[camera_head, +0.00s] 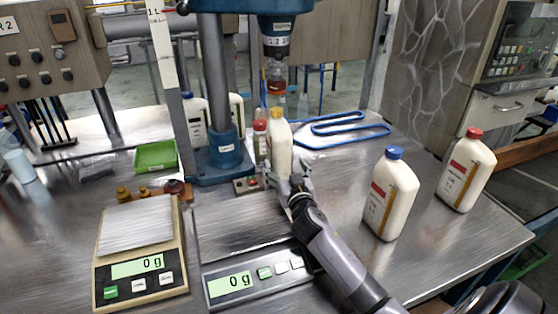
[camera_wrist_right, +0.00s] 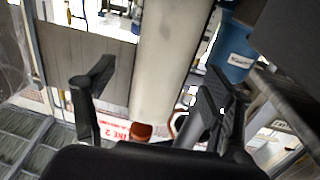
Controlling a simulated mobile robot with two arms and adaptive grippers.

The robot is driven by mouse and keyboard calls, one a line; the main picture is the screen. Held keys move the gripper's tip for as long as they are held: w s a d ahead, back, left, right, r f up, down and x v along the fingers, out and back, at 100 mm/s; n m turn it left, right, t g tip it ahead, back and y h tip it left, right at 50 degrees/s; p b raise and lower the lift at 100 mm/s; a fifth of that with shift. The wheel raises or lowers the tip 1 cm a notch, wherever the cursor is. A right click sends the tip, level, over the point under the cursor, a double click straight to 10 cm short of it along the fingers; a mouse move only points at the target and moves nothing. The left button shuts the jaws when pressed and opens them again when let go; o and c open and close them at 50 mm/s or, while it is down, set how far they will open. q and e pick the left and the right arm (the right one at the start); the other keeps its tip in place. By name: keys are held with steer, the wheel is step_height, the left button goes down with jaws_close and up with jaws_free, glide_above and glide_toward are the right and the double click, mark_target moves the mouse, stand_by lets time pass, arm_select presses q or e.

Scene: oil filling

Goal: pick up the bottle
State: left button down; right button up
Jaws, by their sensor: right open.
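A white bottle with a yellow cap (camera_head: 279,145) stands upright under the blue press, behind the two scales. My right gripper (camera_head: 287,180) reaches in from the lower right and is at the near side of this bottle, in front of its lower part. In the right wrist view the gripper (camera_wrist_right: 158,92) is open, with a pale upright body (camera_wrist_right: 168,50), apparently the bottle, between or just beyond its fingers. I cannot tell whether the fingers touch it. White bottles with a blue cap (camera_head: 390,198) and a red cap (camera_head: 466,172) stand to the right. My left gripper is not in view.
Two scales, left (camera_head: 140,270) and right (camera_head: 235,283), both read 0 g. A green tray (camera_head: 156,156) and blue tubing (camera_head: 350,128) lie on the metal table.

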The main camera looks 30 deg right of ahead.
steer(key=x, duration=0.6)
steer(key=shift+w+a+r+b, duration=0.1)
steer(key=shift+w+r+b, duration=0.1)
steer(key=shift+b, duration=0.2)
steer(key=shift+s, duration=0.1)
jaws_close()
stand_by(0.5)
steer(key=shift+r, duration=0.2)
